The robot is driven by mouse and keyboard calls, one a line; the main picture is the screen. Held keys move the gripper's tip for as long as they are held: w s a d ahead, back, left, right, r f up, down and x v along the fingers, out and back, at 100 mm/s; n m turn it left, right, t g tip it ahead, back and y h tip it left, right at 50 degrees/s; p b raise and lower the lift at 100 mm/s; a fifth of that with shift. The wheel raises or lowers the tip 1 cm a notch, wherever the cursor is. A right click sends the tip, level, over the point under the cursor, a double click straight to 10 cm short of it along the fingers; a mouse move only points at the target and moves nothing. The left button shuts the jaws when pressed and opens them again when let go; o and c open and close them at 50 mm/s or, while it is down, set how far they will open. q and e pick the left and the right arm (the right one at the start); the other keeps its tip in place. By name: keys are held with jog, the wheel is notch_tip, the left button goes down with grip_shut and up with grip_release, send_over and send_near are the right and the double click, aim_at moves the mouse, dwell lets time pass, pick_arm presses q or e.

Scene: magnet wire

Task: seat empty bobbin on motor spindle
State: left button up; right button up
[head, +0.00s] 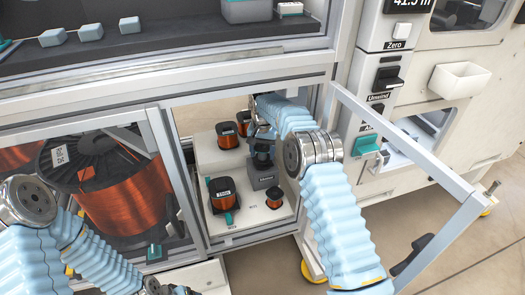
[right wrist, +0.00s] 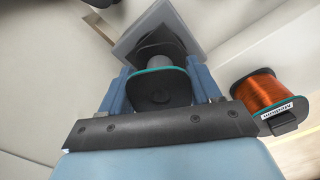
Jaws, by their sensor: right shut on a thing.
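My right gripper (head: 262,134) reaches through the open door into the lower bay and is shut on an empty bobbin. In the right wrist view the gripper (right wrist: 158,92) has one blue finger on each side of the bobbin (right wrist: 160,88), which has dark flanges, a teal edge and a bare grey core. The grey motor block (head: 263,176) stands below the gripper in the head view, and a grey square body shows beyond the bobbin in the wrist view. The spindle is hidden, so I cannot tell whether the bobbin is seated. My left arm is at lower left; its fingers are unclear.
Copper-wound bobbins stand around the motor: one (head: 222,194) at left, one (head: 274,197) at right and others behind. A large copper spool (head: 125,195) sits behind the left panel. The open door frame (head: 405,150) stands right of my right arm.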

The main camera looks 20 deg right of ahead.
aim_at(263, 147)
jog(key=shift+f, duration=0.7)
jog(key=o, duration=1.1)
jog(key=shift+r, duration=0.1)
notch_tip(263, 147, up, 5)
jog(key=p, duration=0.3)
jog(key=shift+p, duration=0.4)
